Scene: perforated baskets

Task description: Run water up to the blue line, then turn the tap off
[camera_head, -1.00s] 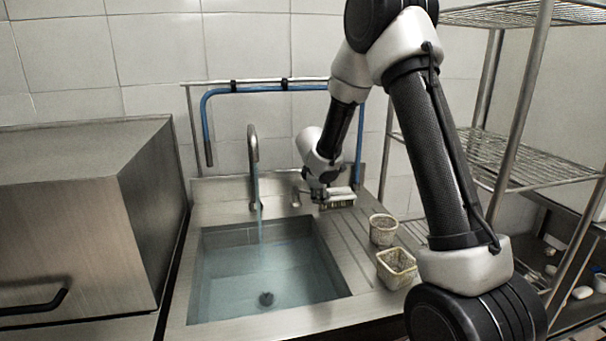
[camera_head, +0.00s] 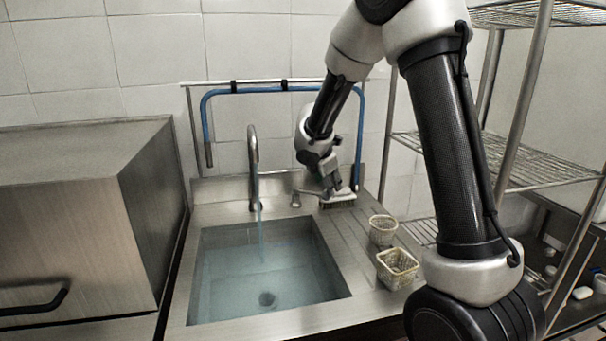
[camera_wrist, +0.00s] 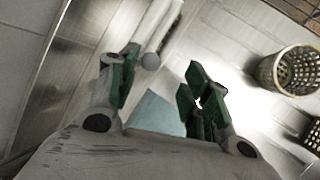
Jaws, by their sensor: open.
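Water runs in a thin stream from the curved tap (camera_head: 253,165) into the sink basin (camera_head: 215,229). Clear bluish water (camera_head: 255,285) stands in the basin, and the drain shows through it. I cannot clearly make out the blue line on the basin wall. A small tap handle post (camera_head: 295,199) stands on the rim right of the spout. My gripper (camera_head: 332,191) is just right of it, over the back counter. In the wrist view my green-padded fingers (camera_wrist: 160,88) are apart and empty. A pale rod with a round grey end (camera_wrist: 150,62) shows beyond them; I cannot tell whether it touches.
A brush (camera_head: 338,202) lies behind and below my gripper. Two perforated baskets, one round (camera_head: 382,230) and one square (camera_head: 397,268), stand on the drainboard. A blue hose (camera_head: 270,89) hangs on a rail. A wire shelf (camera_head: 540,165) stands right, a steel cabinet (camera_head: 75,220) left.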

